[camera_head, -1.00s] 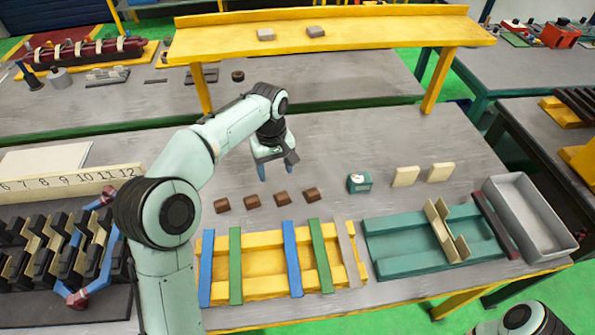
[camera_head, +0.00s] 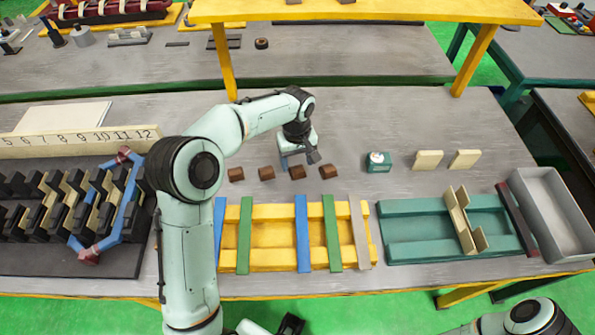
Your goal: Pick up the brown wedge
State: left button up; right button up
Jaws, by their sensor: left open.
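Several brown wedges lie in a row on the grey table: one at the left (camera_head: 236,174), a second (camera_head: 266,173), a third (camera_head: 297,172) and one at the right (camera_head: 327,172). My left gripper (camera_head: 299,161) is open and empty, pointing down just behind and above the third wedge. Its fingertips are close to that wedge, but I cannot tell whether they touch it. My right gripper cannot be made out; only a part of my right arm shows at the bottom right.
A yellow frame (camera_head: 265,259) with blue and green strips lies in front of the wedges. A teal box (camera_head: 378,162), cream blocks (camera_head: 428,160), a teal fixture (camera_head: 415,247) and a grey bin (camera_head: 550,215) are to the right. A stator with black slots (camera_head: 60,262) is at the left.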

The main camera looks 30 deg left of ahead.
pick_arm(q)
notch_tip(320, 180, down, 2)
jog(key=shift+f, duration=0.2)
jog(key=c, duration=1.1)
jog(key=shift+r, duration=0.1)
jog(key=shift+c, duration=0.2)
jog(key=shift+w, duration=0.1)
